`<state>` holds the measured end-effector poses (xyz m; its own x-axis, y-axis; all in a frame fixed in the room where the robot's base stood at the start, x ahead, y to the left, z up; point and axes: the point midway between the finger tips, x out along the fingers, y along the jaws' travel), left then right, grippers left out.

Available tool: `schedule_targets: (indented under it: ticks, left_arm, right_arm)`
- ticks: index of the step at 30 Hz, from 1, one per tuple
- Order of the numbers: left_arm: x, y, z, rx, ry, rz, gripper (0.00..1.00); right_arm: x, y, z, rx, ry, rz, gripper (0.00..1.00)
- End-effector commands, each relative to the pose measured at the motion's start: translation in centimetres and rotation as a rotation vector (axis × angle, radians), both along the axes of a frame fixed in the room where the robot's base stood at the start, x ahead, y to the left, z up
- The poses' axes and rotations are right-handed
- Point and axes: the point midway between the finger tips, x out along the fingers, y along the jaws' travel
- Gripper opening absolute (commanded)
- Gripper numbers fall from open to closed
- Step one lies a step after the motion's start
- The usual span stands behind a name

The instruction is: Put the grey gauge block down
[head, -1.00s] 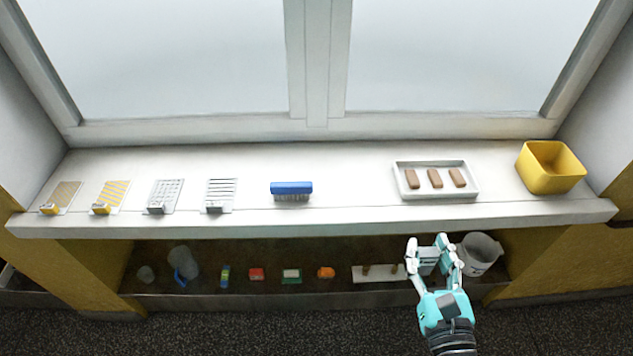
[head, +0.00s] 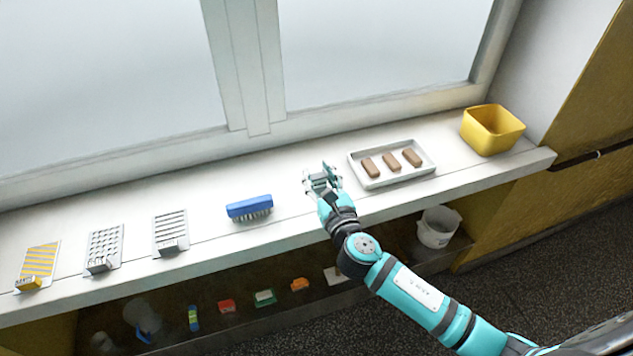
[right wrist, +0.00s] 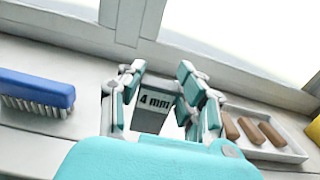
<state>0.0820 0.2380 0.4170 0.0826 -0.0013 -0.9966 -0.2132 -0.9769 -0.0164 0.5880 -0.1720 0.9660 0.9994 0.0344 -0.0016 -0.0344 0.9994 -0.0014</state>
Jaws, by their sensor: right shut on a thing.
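My right gripper (head: 321,178) is over the white sill (head: 288,212), between the blue brush and the white tray. It is shut on the grey gauge block (right wrist: 152,120), which is marked "4 mm" and shows between the fingers in the right wrist view. In the head view the fingers hide most of the block. I cannot tell whether the block touches the sill or hangs just above it. My left gripper is not in view.
The blue brush (head: 249,206) lies left of the gripper. The white tray (head: 382,183) with three brown bars is close on its right, then a yellow bin (head: 492,130). A lower shelf holds small items and a white bucket (head: 437,228).

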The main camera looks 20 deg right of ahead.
Motion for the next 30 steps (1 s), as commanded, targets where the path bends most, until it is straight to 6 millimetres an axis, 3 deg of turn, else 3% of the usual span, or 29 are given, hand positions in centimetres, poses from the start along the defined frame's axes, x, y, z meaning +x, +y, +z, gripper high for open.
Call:
schedule_targets:
  ticks: [5, 12, 23, 24, 30]
  left_arm:
    - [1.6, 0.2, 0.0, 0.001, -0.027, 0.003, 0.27]
    - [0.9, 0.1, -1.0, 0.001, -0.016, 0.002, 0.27]
    - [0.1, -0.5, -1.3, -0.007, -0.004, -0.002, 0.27]
    - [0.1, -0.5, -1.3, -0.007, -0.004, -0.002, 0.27]
    - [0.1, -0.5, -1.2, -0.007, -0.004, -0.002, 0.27]
  right_arm:
    - [1.0, 0.2, -0.7, 0.002, 0.002, 0.000, 0.00]
    - [0.9, 0.2, -3.7, 0.001, 0.003, 0.000, 0.00]
    - [0.9, 0.2, -4.0, 0.000, 0.001, 0.000, 0.00]
    - [0.9, 0.2, -4.0, 0.000, 0.002, 0.000, 0.34]
    - [0.9, 0.2, -3.9, 0.000, 0.002, 0.001, 0.56]
